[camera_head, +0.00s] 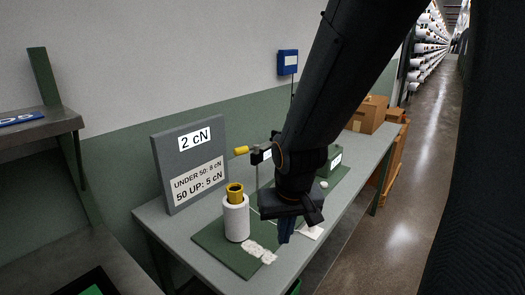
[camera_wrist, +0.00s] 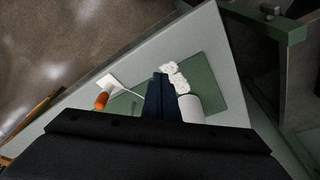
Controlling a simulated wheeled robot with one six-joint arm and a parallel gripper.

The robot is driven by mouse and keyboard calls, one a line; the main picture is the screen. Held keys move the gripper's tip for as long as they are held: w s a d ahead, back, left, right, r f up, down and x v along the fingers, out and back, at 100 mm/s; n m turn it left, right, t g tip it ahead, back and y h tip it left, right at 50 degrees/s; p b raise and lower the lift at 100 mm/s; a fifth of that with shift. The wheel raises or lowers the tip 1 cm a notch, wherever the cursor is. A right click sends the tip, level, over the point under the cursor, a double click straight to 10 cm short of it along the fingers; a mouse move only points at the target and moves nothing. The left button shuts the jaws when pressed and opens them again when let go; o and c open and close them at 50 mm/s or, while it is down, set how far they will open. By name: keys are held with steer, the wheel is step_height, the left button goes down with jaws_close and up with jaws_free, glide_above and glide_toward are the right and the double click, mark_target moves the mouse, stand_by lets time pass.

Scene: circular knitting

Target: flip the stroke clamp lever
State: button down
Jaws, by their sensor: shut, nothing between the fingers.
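A lever with a yellow grip (camera_head: 241,150) sticks out to the left from the top of a thin upright post (camera_head: 257,180) on the bench in the head view. I take it to be the stroke clamp lever; its joint with the post is partly hidden by my arm. My gripper (camera_head: 286,234) points down over the green mat, to the right of the white yarn cone and apart from the lever. In the wrist view my gripper (camera_wrist: 160,82) has its dark fingers together and empty. An orange-handled part (camera_wrist: 101,100) lies left of the fingers; I cannot tell whether it is the lever.
A white cone with a yellow top (camera_head: 236,218) stands on the green mat (camera_head: 214,241), with white fluffy pieces (camera_head: 260,250) before it. A grey sign (camera_head: 190,163) stands behind. A green box (camera_head: 331,160) and cardboard box (camera_head: 368,114) stand farther along the bench.

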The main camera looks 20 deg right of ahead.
steer(key=w+d+r+m+t+b, duration=0.3)
steer(key=w+m+t, duration=0.15)
steer(key=w, duration=0.25)
steer(key=w+d+r+m+t+b, duration=0.2)
steer(key=w+r+m+t+b, duration=0.25)
steer(key=w, duration=0.35)
step_height(320, 180, up, 4)
steer(key=w+a+m+t+y+b, duration=0.2)
steer(key=m+y, duration=0.1)
steer(key=m, duration=0.1)
steer(key=p, duration=0.5)
glide_toward(242, 152)
steer(key=shift+m+y, duration=0.4)
steer(key=x, duration=0.6)
steer(key=shift+w+d+f, duration=0.15)
steer(key=shift+w+d, duration=0.1)
steer(key=shift+d, duration=0.05)
